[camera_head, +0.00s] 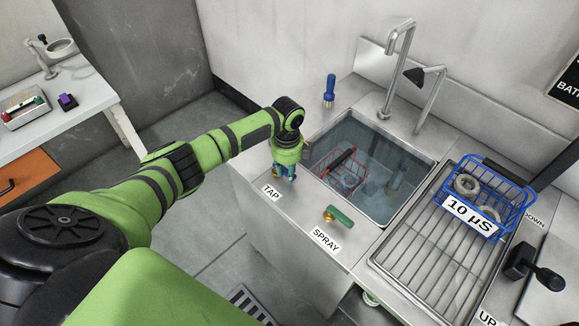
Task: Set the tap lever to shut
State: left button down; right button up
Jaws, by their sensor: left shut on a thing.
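My left gripper (286,172) points down at the sink's front-left corner, just above the white TAP label (271,192). It is shut on the tap lever, which it mostly hides; a little blue shows at the fingers. I cannot tell the lever's angle. The metal tap spout (397,65) rises behind the sink basin (398,165). No stream of water is visible under it. My right gripper is not in view.
A green SPRAY lever (341,218) sits right of the gripper on the sink's front edge. A red basket (346,175) lies in the basin. A blue basket (490,165) with rings stands on the drain rack (430,240). A blue-handled tool (329,90) stands behind.

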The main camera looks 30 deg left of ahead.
pick_arm(q)
jog(key=shift+s+m, duration=0.1)
jog(key=shift+m, duration=0.3)
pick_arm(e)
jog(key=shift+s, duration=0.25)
pick_arm(q)
jog(key=c, duration=0.9)
grip_release()
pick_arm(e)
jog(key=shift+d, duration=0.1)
pick_arm(q)
jog(key=shift+r, duration=0.1)
notch_tip(320, 180, up, 12)
jog(key=shift+f, duration=0.1)
